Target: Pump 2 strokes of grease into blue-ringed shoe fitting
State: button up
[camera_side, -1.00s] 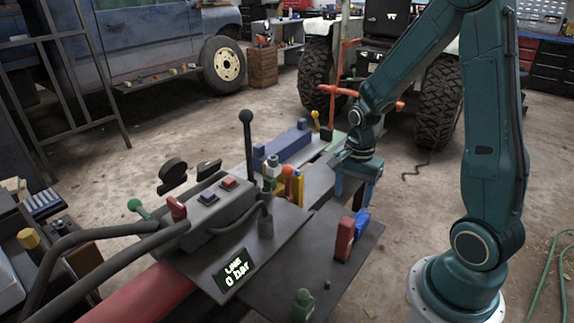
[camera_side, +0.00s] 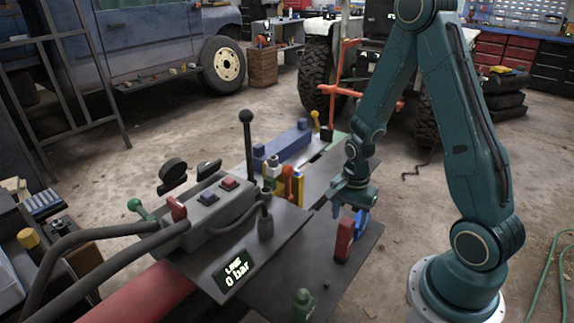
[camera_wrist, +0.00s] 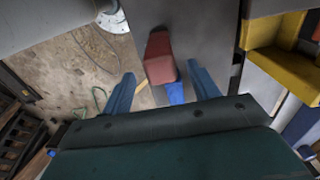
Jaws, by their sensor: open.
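My gripper (camera_side: 350,212) is open and empty, pointing down over the dark plate (camera_side: 292,270). A red upright block (camera_side: 344,240) stands there, with a blue piece right behind it. In the wrist view, the red block (camera_wrist: 159,60) and the blue piece (camera_wrist: 175,93) lie between my two spread fingers, apart from both. I cannot make out a blue-ringed fitting; a yellow frame (camera_side: 292,188) with small coloured parts stands on the machine's middle.
A grey control box (camera_side: 211,203) with red and blue buttons and an upright black-knobbed lever (camera_side: 246,150) stand left of my gripper. A green knobbed piece (camera_side: 303,304) is at the plate's front. A long blue block (camera_side: 281,145) lies behind.

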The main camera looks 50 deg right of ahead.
aim_at(346, 231)
jog(key=shift+f, duration=0.1)
jog(key=shift+a+f, duration=0.15)
jog(key=shift+f, duration=0.6)
jog(key=shift+a+f, duration=0.1)
jog(key=shift+f, duration=1.65)
grip_shut()
